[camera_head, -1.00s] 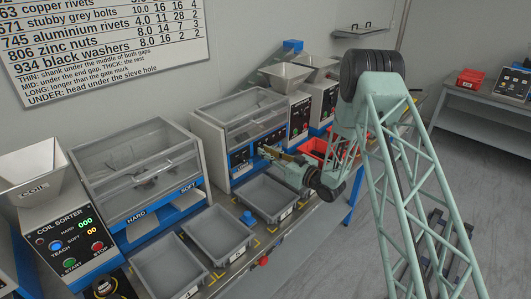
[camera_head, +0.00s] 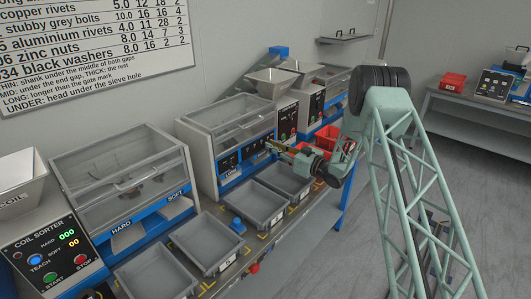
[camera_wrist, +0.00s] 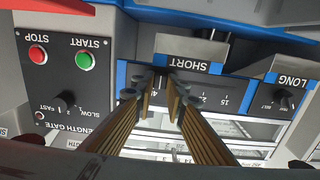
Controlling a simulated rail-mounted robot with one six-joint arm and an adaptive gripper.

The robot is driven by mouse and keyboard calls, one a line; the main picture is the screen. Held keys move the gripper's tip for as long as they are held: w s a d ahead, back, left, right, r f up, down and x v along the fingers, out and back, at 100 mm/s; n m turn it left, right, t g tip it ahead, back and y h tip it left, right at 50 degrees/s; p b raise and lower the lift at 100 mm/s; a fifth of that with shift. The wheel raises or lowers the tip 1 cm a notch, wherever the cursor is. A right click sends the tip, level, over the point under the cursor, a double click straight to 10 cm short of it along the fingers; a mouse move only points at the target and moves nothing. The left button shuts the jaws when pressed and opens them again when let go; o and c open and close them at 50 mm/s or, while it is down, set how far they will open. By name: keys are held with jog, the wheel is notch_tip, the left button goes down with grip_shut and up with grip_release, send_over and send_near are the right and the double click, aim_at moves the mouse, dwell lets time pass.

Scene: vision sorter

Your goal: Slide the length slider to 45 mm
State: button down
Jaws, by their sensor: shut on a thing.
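The length slider's dark scale strip (camera_wrist: 203,98) is on the blue-trimmed front of the length gate machine, upside down in the wrist view. Its numbers run from 15 at right to a partly covered forties figure at left. My gripper (camera_wrist: 170,84) has its long tan fingers close together over the strip, at the high-number end beside that figure. The slider's knob is mostly hidden between the fingertips, so its exact reading cannot be told. In the head view my gripper (camera_head: 274,147) touches or nearly touches the machine's front.
The panel with red STOP (camera_wrist: 38,54) and green START (camera_wrist: 84,61) buttons is at left in the wrist view. A SHORT chute (camera_wrist: 193,48) and a small dial (camera_wrist: 285,99) are close by. Grey trays (camera_head: 256,206) stand below the machine.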

jog(key=shift+w+d+r, duration=0.15)
jog(key=shift+w+d, duration=0.25)
jog(key=shift+w, duration=0.1)
jog(key=c, duration=2.6)
grip_release()
jog(key=shift+d, duration=0.15)
jog(key=v, duration=1.1)
jog(key=shift+s+d, duration=0.25)
jog(key=shift+d, duration=0.05)
